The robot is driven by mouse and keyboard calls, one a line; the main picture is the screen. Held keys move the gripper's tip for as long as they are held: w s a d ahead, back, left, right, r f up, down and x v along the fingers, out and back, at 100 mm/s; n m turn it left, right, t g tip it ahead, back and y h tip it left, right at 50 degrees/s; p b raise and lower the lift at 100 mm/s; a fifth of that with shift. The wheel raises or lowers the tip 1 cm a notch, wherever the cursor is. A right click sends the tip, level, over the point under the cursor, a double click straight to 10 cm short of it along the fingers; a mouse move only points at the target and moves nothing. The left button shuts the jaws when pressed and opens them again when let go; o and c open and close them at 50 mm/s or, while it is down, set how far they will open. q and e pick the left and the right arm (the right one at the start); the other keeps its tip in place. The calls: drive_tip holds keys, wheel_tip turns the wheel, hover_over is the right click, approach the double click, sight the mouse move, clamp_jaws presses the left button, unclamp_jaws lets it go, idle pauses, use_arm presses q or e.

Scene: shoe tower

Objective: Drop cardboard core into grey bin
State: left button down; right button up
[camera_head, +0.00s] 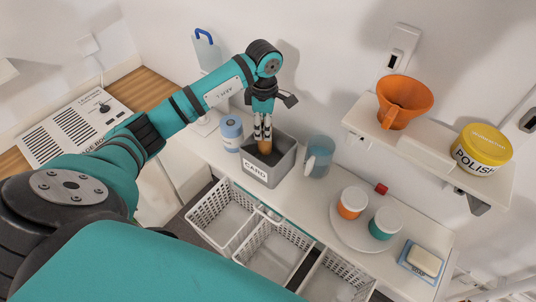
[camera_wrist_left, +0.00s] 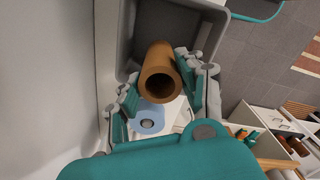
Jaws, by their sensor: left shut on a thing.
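The cardboard core (camera_wrist_left: 159,62) is a brown hollow tube. My left gripper (camera_wrist_left: 162,78) is shut on it, with one finger on each side, in the left wrist view. In the head view my left gripper (camera_head: 263,132) points down with the core (camera_head: 265,147) below its fingers, over the mouth of the grey bin (camera_head: 271,173). The bin has a white label on its front reading "CARD". In the left wrist view the bin (camera_wrist_left: 126,40) surrounds the far end of the core. Whether the core touches the bin floor is hidden. My right gripper is not in view.
A blue-and-white canister (camera_head: 231,133) stands left of the bin and a blue-grey mug (camera_head: 319,156) right of it. White baskets (camera_head: 221,213) sit in front, below. A plate (camera_head: 361,236) holds two jars. An orange funnel (camera_head: 404,100) and yellow tin (camera_head: 482,148) are on a shelf.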

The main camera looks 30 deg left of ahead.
use_arm(q)
drive_tip(key=c, duration=0.7)
unclamp_jaws()
wheel_tip(320, 180, up, 12)
